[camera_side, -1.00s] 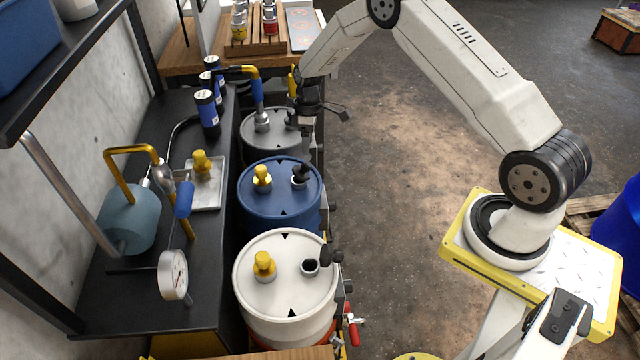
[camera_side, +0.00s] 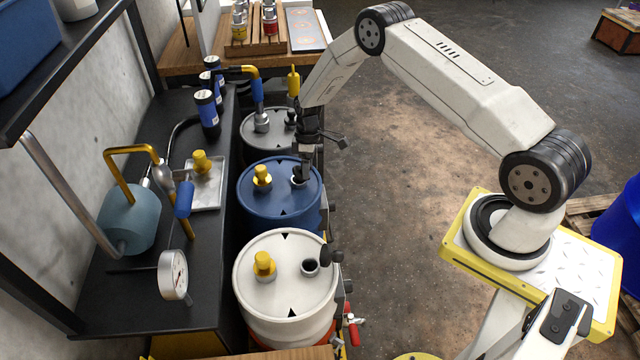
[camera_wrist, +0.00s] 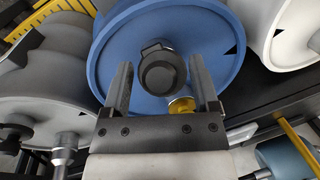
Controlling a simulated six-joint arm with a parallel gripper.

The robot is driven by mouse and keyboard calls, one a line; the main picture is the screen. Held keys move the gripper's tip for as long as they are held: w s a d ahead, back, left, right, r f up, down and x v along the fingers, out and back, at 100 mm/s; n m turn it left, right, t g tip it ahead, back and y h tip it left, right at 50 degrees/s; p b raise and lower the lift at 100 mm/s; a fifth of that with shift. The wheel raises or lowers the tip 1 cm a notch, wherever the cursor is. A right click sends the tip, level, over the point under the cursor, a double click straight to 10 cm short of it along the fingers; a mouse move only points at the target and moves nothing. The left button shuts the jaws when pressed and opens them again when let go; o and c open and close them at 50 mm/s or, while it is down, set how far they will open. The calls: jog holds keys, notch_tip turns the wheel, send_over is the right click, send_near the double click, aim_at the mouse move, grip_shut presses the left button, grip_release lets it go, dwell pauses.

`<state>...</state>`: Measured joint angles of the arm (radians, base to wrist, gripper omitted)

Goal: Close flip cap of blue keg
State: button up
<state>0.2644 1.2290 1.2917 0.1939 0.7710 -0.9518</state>
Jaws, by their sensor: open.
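The blue keg (camera_side: 258,195) stands between a grey keg and a white keg; it also shows in the wrist view (camera_wrist: 105,60). Its black spout with the flip cap (camera_side: 298,176) is on the right part of the lid, partly hidden by my gripper. In the wrist view the round black cap (camera_wrist: 161,72) lies between my two fingers, with a visible gap on each side. I cannot tell its exact angle. My gripper (camera_side: 305,162) is open just above the lid at the spout; its fingers also straddle the cap in the wrist view (camera_wrist: 161,66).
A yellow plug (camera_side: 262,178) stands on the blue lid, left of the spout. The white keg (camera_side: 270,285) in front has an open black cap. The grey keg (camera_side: 258,138) behind carries a pump fitting.

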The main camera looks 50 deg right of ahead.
aim_at(298, 170)
grip_shut()
jog(key=shift+w, duration=0.1)
dwell(0.4)
jog(key=shift+w+a+f+g+h, duration=0.1)
jog(key=shift+w+a+g+h, duration=0.2)
jog(key=shift+g+h, duration=0.4)
jog(key=shift+w+a+f+g+h, duration=0.1)
jog(key=shift+w+a+g+h, duration=0.15)
jog(key=shift+g+h, duration=0.45)
jog(key=shift+w+a+f+m+g+h, duration=0.1)
jog(key=shift+a+m+g+h, duration=0.15)
jog(key=shift+g+h, duration=0.25)
jog(key=shift+w+a+f+g+h, duration=0.1)
jog(key=shift+f+g+h, duration=0.05)
jog(key=shift+g+h, duration=0.25)
jog(key=shift+w+a+f+g+h, duration=0.1)
jog(key=shift+g+h, duration=0.2)
jog(key=shift+g, duration=0.2)
grip_release()
